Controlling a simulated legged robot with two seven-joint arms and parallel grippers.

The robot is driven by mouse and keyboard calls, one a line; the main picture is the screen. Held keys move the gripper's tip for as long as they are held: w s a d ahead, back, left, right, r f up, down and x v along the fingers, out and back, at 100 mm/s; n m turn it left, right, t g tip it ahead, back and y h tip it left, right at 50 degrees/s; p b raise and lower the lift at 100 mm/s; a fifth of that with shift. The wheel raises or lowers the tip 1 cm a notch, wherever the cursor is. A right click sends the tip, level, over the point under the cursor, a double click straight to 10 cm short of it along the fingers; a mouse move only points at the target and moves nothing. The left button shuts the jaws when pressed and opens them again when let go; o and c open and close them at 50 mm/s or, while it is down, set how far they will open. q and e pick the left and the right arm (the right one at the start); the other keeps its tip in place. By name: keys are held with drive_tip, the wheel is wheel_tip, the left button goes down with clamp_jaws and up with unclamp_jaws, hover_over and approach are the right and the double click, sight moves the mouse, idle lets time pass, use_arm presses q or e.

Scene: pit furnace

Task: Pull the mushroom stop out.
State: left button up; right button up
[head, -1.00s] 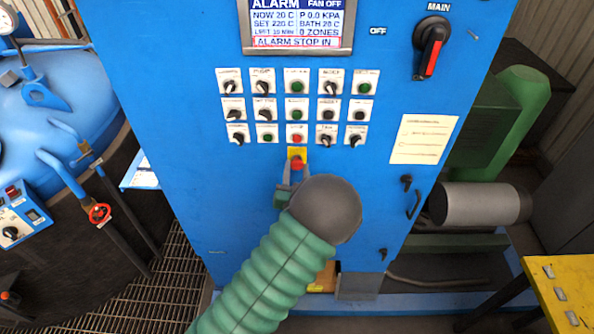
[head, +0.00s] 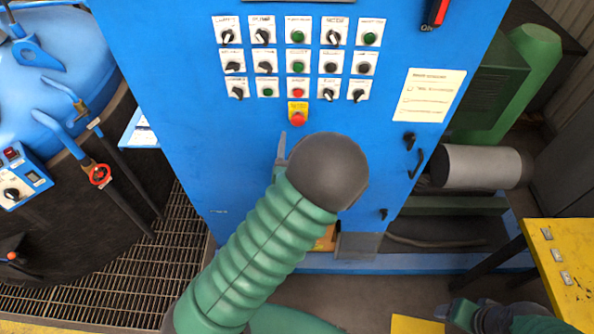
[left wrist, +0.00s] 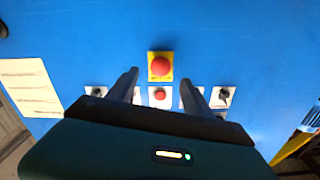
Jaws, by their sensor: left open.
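The mushroom stop (head: 298,119) is a red round head on a yellow plate, below the rows of switches on the blue cabinet. It also shows in the left wrist view (left wrist: 160,66), just beyond the fingertips and centred between them. My left gripper (head: 281,148) is mostly hidden behind its grey wrist ball, just below the stop in the head view. In the left wrist view my left gripper (left wrist: 160,79) is open, with nothing between its fingers. A dark green part of my right gripper (head: 468,314) shows at the bottom edge; its fingers are unclear.
Several switches and buttons (head: 297,62) sit close above the stop. A paper notice (head: 422,95) and dark handles (head: 413,155) are to the right. A blue vessel (head: 45,60) stands at the left, and a yellow table (head: 565,265) at the lower right.

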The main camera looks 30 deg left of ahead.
use_arm(q)
drive_tip(key=p+v, duration=0.8)
drive_tip(key=v, duration=0.3)
drive_tip(key=shift+w+d, duration=0.1)
drive_tip(key=shift+w, duration=0.1)
drive_tip(key=w+d+f+g+h+b, duration=0.1)
drive_tip(key=d+f+g+h+b, duration=0.15)
drive_tip(key=f, duration=0.25)
drive_tip(key=w+d+f+n+g+h+b, duration=0.1)
drive_tip(key=d+f+g+h+b, duration=0.15)
drive_tip(key=f, duration=0.25)
drive_tip(key=d+f+g+h+b, duration=0.1)
drive_tip(key=f+g+h+b, duration=0.1)
drive_tip(key=f+b, duration=0.25)
drive_tip(key=s+m+g+h+b, duration=0.2)
drive_tip(key=s+m+g+b, duration=0.2)
drive_tip(key=s, duration=0.6)
drive_tip(key=shift+d+r+m+g+b, duration=0.2)
drive_tip(key=shift+d+m+g+b, duration=0.15)
drive_tip(key=shift+g, duration=0.55)
